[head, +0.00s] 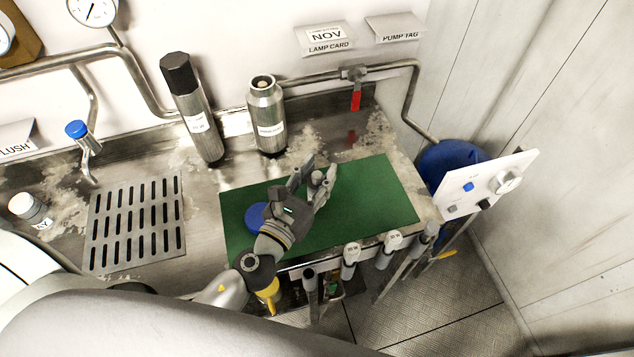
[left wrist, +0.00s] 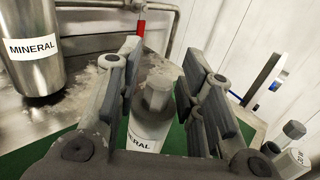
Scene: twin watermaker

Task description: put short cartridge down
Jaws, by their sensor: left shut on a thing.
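My left gripper (head: 310,182) is over the green mat (head: 385,195) and is shut on a short cartridge. In the left wrist view the short cartridge (left wrist: 152,118) is a pale cylinder with a grey faceted cap, between the two fingers, with part of a label ending in "RAL". In the head view the fingers hide most of it. I cannot tell whether its base touches the mat. My right gripper is in neither view.
A metal canister (head: 267,118), labelled MINERAL in the left wrist view, and a tall black-capped cylinder (head: 200,120) stand behind the mat. A blue round thing (head: 257,215) lies on the mat beside my gripper. A slotted drain plate (head: 135,222) is left. The mat's right side is clear.

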